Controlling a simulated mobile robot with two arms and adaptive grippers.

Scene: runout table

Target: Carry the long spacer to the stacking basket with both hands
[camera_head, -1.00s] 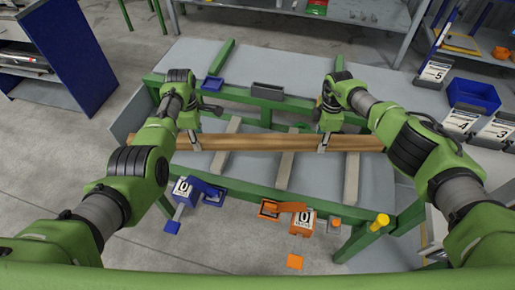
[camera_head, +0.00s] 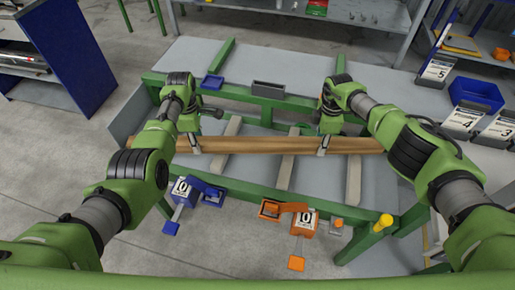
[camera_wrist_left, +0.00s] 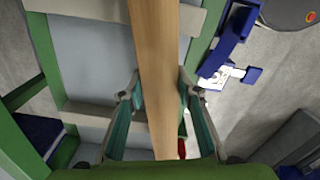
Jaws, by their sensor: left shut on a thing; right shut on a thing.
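The long spacer (camera_head: 255,145) is a brown wooden beam lying left to right across the view, above the grey table and its pale cross slats. My left gripper (camera_head: 194,147) is shut on it near its left end. My right gripper (camera_head: 323,148) is shut on it right of the middle. In the left wrist view the spacer (camera_wrist_left: 155,70) runs between the two fingers of my left gripper (camera_wrist_left: 158,105). I cannot tell how high it is above the slats. I cannot make out the stacking basket for certain.
The table has a green frame (camera_head: 250,182) and pale slats (camera_head: 285,172). A grey tray (camera_head: 268,89) and a blue tray (camera_head: 212,83) sit at its back. A blue device (camera_head: 186,190) and an orange device (camera_head: 307,223) are at the front edge. A blue bin (camera_head: 475,93) stands at the right.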

